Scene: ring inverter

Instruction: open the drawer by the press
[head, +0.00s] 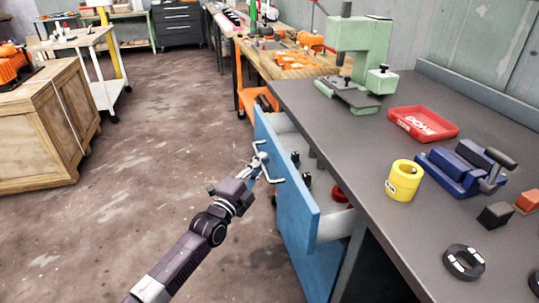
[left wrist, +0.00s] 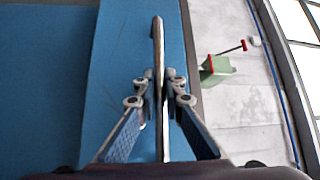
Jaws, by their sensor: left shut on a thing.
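The blue drawer (head: 287,205) under the grey workbench (head: 330,108) stands pulled out, and its inside shows behind the front, with several small items. My left gripper (head: 261,164) is at the pale bar handle (head: 277,180) on the drawer front. In the left wrist view the fingers (left wrist: 166,92) are shut around the handle bar (left wrist: 158,45), with the blue front behind. The green press (head: 362,45) stands on the bench beyond the drawer; it also shows in the left wrist view (left wrist: 216,68). My right gripper is out of view.
On the bench are a red tray (head: 423,124), a yellow cylinder (head: 404,180), a blue vise (head: 455,170) and a black ring (head: 463,262). A wooden crate (head: 40,130) stands at the left. The floor between the crate and drawer is clear.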

